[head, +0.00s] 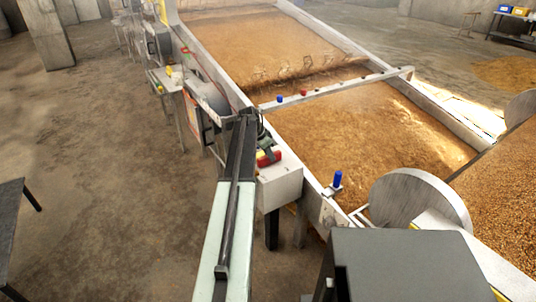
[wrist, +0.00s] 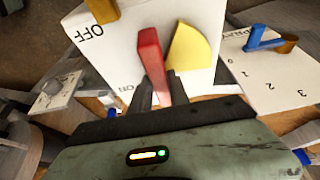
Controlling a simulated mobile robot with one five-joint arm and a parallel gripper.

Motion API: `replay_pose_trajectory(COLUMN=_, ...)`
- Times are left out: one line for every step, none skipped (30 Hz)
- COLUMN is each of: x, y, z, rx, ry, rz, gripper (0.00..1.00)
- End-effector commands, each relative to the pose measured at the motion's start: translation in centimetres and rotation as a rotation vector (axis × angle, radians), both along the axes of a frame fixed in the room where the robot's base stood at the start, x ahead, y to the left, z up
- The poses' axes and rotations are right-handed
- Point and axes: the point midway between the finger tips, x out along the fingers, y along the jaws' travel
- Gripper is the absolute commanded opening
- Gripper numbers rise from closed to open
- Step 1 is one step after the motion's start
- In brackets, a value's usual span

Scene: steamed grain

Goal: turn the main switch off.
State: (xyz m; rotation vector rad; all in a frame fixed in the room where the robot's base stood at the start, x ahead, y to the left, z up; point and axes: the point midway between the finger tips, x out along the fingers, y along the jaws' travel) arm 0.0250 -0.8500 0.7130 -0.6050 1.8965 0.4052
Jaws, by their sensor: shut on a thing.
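The main switch is a red lever (wrist: 150,55) on a white panel (wrist: 118,52) in the wrist view. The panel has OFF lettering at its left and part of ON near its lower edge, both turned over in this view. A yellow wedge (wrist: 190,48) is right of the lever. My gripper (wrist: 160,85) is shut on the red lever, a dark finger on each side of its lower part. In the head view the red lever (head: 269,158) shows on a pale box (head: 280,187) beside the end of my arm. The fingertips are hard to make out there.
A panel with a blue handle (wrist: 265,40) and numbers stands at the right in the wrist view. A panel with a grey knob (wrist: 53,88) is at the left. In the head view, a long grain bed (head: 360,135) lies beyond the box. The floor at left is mostly clear.

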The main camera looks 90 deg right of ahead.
Motion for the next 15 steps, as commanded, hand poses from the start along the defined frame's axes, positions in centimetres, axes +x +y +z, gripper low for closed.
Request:
replay_pose_trajectory(x=0.5, y=0.1, z=-0.1, rx=0.004, ry=-0.012, rz=-0.001, gripper=0.00)
replay_pose_trajectory(x=0.5, y=0.1, z=-0.1, rx=0.004, ry=-0.012, rz=-0.002, gripper=0.00)
replay_pose_trajectory(x=0.3, y=0.1, z=-0.1, rx=0.004, ry=-0.013, rz=-0.004, gripper=0.00)
replay_pose_trajectory(x=0.2, y=0.0, z=-0.1, rx=0.004, ry=-0.013, rz=-0.005, gripper=0.00)
replay_pose_trajectory(x=0.1, y=0.0, z=-0.1, rx=0.004, ry=-0.013, rz=-0.006, gripper=0.00)
replay_pose_trajectory(x=0.0, y=0.0, z=-0.1, rx=0.004, ry=-0.013, rz=-0.007, gripper=0.00)
replay_pose_trajectory(x=-0.1, y=0.0, z=-0.1, rx=0.004, ry=-0.013, rz=-0.008, gripper=0.00)
replay_pose_trajectory(x=-0.2, y=0.0, z=-0.1, rx=0.004, ry=-0.013, rz=-0.009, gripper=0.00)
replay_pose_trajectory(x=-0.3, y=-0.1, z=-0.1, rx=0.004, ry=-0.013, rz=-0.010, gripper=0.00)
replay_pose_trajectory(x=-0.4, y=-0.1, z=-0.1, rx=0.004, ry=-0.013, rz=-0.011, gripper=0.30)
replay_pose_trajectory(x=-0.5, y=-0.1, z=-0.1, rx=0.003, ry=-0.013, rz=-0.012, gripper=0.38)
replay_pose_trajectory(x=-0.6, y=-0.1, z=-0.1, rx=0.003, ry=-0.012, rz=-0.013, gripper=0.44)
replay_pose_trajectory(x=-0.7, y=-0.2, z=-0.1, rx=0.002, ry=-0.012, rz=-0.014, gripper=0.44)
replay_pose_trajectory(x=-0.8, y=-0.2, z=-0.1, rx=0.003, ry=-0.011, rz=-0.015, gripper=0.44)
replay_pose_trajectory(x=-0.9, y=-0.2, z=-0.1, rx=0.003, ry=-0.010, rz=-0.016, gripper=0.44)
